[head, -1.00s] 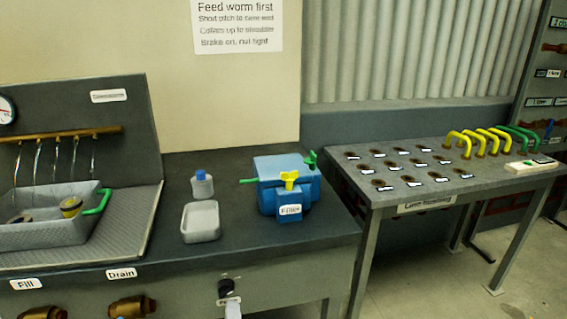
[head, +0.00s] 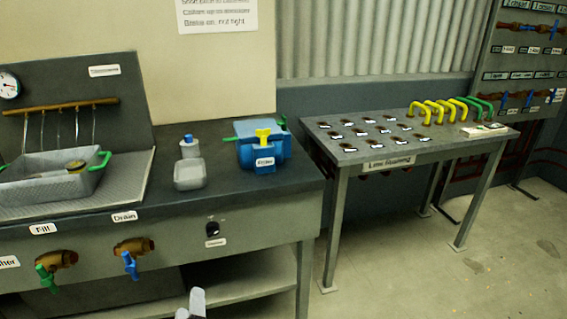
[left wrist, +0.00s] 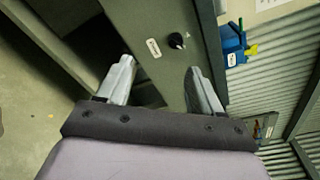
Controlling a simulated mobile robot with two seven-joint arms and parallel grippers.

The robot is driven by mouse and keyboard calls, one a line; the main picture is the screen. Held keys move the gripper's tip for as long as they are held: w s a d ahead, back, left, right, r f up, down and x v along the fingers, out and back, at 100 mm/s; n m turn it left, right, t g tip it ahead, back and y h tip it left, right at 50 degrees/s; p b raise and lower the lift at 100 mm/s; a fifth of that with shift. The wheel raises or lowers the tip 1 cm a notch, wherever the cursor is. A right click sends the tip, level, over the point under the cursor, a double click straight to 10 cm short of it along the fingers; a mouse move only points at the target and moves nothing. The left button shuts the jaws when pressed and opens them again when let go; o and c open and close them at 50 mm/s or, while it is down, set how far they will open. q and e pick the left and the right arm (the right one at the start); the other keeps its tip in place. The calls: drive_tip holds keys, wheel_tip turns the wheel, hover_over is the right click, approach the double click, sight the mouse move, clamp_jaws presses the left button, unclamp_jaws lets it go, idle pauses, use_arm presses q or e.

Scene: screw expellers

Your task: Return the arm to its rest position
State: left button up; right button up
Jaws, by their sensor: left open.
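My left gripper (left wrist: 160,82) is open and empty in the left wrist view, its two grey fingers spread apart. Beyond the fingers is the front of the workbench with a black knob (left wrist: 177,41). In the head view only a fingertip part of my left gripper (head: 192,304) shows at the bottom edge, in front of the bench and below its top. My right gripper is in neither view.
The bench (head: 130,206) carries a grey basket (head: 50,182), a white tray (head: 189,174), a bottle (head: 189,147) and a blue filter unit (head: 262,147). Green (head: 46,279) and blue (head: 131,265) valve handles stick out in front. A table (head: 330,150) stands right; open floor (head: 400,285) lies before it.

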use_arm(q)
drive_tip(key=a+m+t, duration=0.1)
drive_tip(key=a+m, duration=0.3)
drive_tip(key=a, duration=1)
drive_tip(key=s+f+n+g+h, duration=0.1)
drive_tip(key=s+f+n+g, duration=0.5)
drive_tip(key=s+f+n, duration=0.25)
drive_tip(key=s+d+n+g+h, duration=0.2)
drive_tip(key=s+d+n+h, duration=0.25)
drive_tip(key=s+n, duration=0.55)
drive_tip(key=w+d+n, duration=0.1)
drive_tip(key=d+n, duration=0.5)
drive_tip(key=d, duration=0.3)
drive_tip(key=shift+t, duration=0.3)
drive_tip(key=r+p, duration=0.5)
drive_tip(key=shift+a, duration=0.25)
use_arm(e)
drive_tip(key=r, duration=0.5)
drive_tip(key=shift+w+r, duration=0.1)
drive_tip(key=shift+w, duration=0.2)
